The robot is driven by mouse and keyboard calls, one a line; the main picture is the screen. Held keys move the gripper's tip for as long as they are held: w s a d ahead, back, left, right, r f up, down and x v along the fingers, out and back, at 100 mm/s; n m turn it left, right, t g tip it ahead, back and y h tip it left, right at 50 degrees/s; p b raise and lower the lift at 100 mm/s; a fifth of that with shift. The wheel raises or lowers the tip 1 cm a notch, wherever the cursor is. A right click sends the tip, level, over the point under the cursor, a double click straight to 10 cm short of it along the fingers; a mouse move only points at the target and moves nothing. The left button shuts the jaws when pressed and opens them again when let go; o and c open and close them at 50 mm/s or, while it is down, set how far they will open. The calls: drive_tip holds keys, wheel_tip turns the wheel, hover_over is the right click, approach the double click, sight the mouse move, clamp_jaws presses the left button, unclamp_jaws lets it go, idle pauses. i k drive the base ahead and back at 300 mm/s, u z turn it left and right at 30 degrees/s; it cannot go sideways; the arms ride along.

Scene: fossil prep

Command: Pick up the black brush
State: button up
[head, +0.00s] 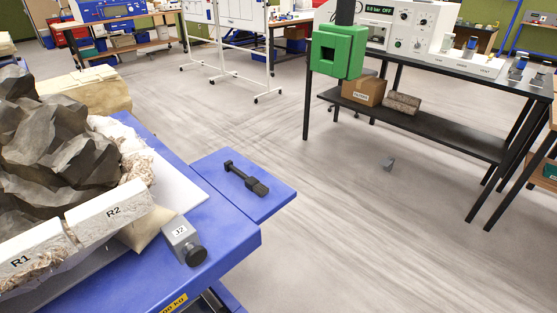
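The black brush (246,179) lies flat on a blue side shelf (276,196) that sticks out from the blue lift table.
A grey block marked J2 (183,240) with a dark knob stands on the lift table near large dark rocks (55,140) and white blocks R1 and R2 (110,212). Open floor lies right of the shelf.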

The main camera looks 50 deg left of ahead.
sight(252, 183)
drive_tip(key=i, duration=1.7)
drive_tip(key=u, duration=3.5)
drive_tip(key=i, duration=1)
